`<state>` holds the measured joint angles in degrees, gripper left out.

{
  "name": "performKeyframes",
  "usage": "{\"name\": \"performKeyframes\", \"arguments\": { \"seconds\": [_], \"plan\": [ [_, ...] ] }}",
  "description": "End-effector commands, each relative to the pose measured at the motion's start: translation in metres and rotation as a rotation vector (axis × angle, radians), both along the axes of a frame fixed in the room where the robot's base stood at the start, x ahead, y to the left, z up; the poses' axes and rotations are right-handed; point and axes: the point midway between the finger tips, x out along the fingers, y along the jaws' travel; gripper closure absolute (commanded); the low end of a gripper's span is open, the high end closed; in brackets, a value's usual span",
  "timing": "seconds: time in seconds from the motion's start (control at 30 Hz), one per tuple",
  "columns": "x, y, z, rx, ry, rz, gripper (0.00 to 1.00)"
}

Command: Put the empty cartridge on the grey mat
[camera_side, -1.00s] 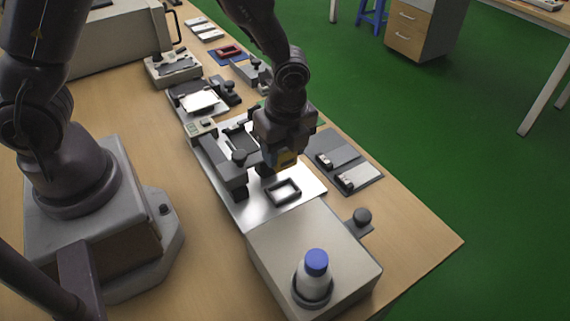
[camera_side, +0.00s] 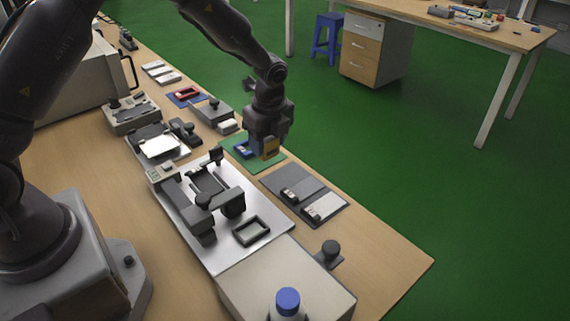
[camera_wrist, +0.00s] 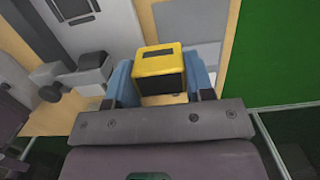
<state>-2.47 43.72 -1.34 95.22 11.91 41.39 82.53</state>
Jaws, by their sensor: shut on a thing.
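My gripper (camera_side: 262,140) is shut on a yellow block-like cartridge (camera_side: 271,148), low over or at the green mat (camera_side: 268,164). In the wrist view the yellow cartridge (camera_wrist: 160,67) sits between my two blue fingertips (camera_wrist: 162,82), with a dark slot on its near face. I cannot tell whether it touches the mat or is empty. A grey mat (camera_side: 297,181) lies nearer the side camera, with a darker and a lighter panel and two small dark-and-white pieces on it. A grey surface also shows beyond the cartridge in the wrist view (camera_wrist: 185,22).
A small blue thing (camera_side: 243,149) is beside my gripper at the green mat. A steel plate (camera_side: 228,257) carries a dark fixture and an open frame (camera_side: 251,231). Other devices line the bench to the left.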

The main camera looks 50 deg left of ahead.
Motion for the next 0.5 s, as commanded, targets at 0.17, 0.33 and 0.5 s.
{"name": "performKeyframes", "arguments": {
  "seconds": [0.17, 0.33, 0.5],
  "plan": [
    [0.027, 0.002, -0.036, 0.000, 0.003, 0.000, 0.75],
    [0.041, 0.003, -0.051, 0.000, 0.002, 0.000, 0.75],
    [0.048, 0.003, -0.064, 0.000, 0.003, -0.001, 0.75]
  ]
}}
